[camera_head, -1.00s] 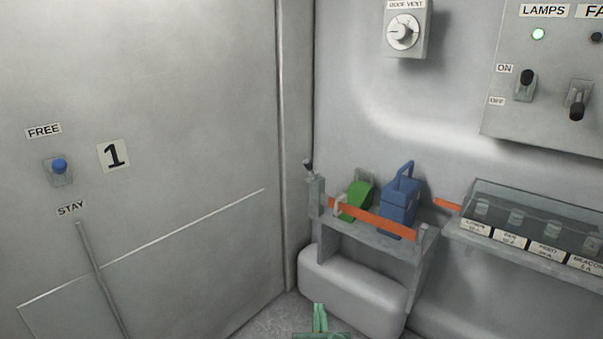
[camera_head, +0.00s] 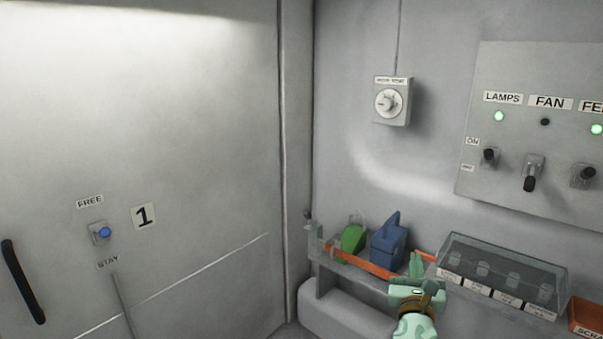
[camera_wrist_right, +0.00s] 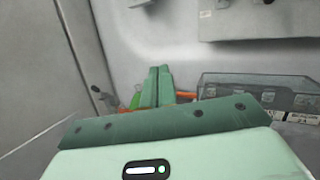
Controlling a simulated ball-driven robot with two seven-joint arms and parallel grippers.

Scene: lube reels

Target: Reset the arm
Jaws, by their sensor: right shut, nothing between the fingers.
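My right gripper (camera_head: 416,262) is mint green and shows at the lower middle right of the head view. It points up in front of the shelf, its fingers together and empty. In the right wrist view its closed fingers (camera_wrist_right: 156,86) point away toward the back wall. My left gripper is in neither view. The task names no object apart from the arm.
A shelf with an orange strap (camera_head: 362,264) holds a green item (camera_head: 352,238) and a blue item (camera_head: 388,243). A clear-lidded box (camera_head: 500,268) sits right of my gripper. A switch panel (camera_head: 540,130) and vent dial (camera_head: 388,102) are above. A large door (camera_head: 180,130) fills the left.

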